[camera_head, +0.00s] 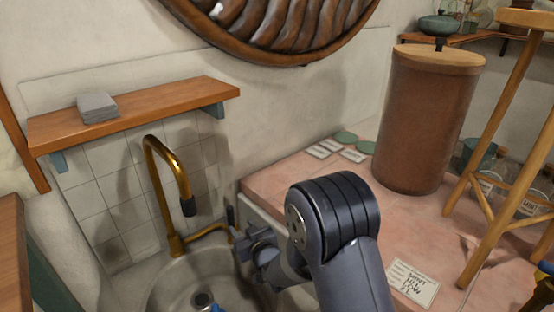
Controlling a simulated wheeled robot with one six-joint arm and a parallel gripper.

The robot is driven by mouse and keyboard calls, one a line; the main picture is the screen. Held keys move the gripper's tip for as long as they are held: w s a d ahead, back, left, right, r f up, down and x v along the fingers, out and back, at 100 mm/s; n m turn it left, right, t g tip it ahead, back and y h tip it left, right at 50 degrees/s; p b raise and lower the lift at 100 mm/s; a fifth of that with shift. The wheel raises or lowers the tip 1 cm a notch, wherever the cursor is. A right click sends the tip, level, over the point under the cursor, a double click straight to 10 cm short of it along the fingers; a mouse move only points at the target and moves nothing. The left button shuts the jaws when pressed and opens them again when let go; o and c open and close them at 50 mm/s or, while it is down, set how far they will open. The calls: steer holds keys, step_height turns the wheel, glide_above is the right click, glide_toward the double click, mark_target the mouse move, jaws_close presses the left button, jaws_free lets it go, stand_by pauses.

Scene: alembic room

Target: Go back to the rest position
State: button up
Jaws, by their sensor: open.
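My dark grey arm rises from the bottom of the head view and bends at a large rounded joint. My gripper (252,240) is small in the view, at the left end of the arm, over the right rim of the round metal sink (165,293). Its jaws are apart and I see nothing held between them. The arm hides part of the gripper and the right side of the sink.
A brass tap (168,190) stands behind the sink, close left of my gripper. A wooden shelf (150,112) with folded grey cloths (97,107) hangs above. On the right are a pink counter (310,190), a tall brown canister (423,125) and a wooden stool (500,160).

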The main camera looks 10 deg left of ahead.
mark_target(232, 214)
steer(key=b+x, duration=0.2)
steer(key=x, duration=0.8)
steer(key=shift+w+a+f, duration=0.15)
steer(key=shift+w+a, duration=0.05)
steer(key=shift+w, duration=0.1)
